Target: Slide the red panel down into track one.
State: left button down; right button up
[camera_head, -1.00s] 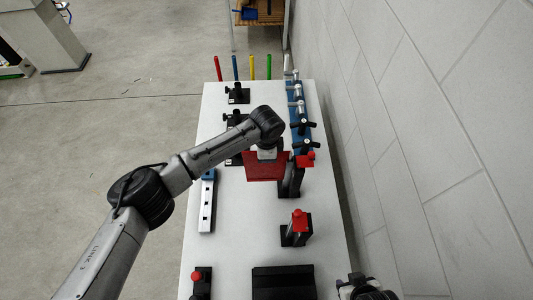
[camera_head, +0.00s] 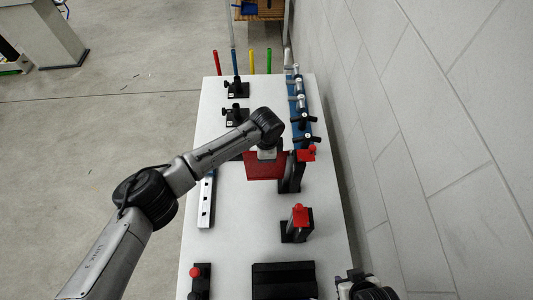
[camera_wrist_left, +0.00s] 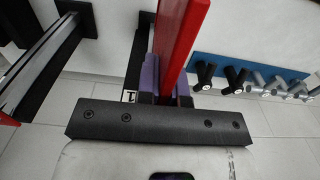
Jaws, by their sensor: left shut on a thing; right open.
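The red panel (camera_head: 265,166) hangs over the white table, beside a black upright (camera_head: 291,174) with a red top. My left gripper (camera_head: 268,152) is shut on the panel's edge. In the left wrist view the red panel (camera_wrist_left: 181,38) stands between the purple finger pads of my left gripper (camera_wrist_left: 167,88). A black track piece (camera_wrist_left: 137,74) with a white "1" label is just left of the fingers there. Whether the panel's lower edge is in the track is hidden. My right gripper (camera_head: 360,288) is open and empty at the bottom right, partly cut off.
Another red-topped upright (camera_head: 299,222) stands nearer, with a black block (camera_head: 284,280) in front. A blue rail (camera_head: 297,105) with clamps lines the table's right side near the wall. Black clamp blocks (camera_head: 236,115) and a white rail (camera_head: 206,202) stand at left.

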pick_arm(q)
jog(key=shift+f+b, duration=0.9)
jog(key=shift+f, duration=0.75)
jog(key=c, duration=1.2)
grip_release()
jog(key=shift+r, duration=0.1)
notch_tip(320, 180, up, 14)
jog(key=shift+f+b, duration=0.1)
jog(key=shift+b, duration=0.25)
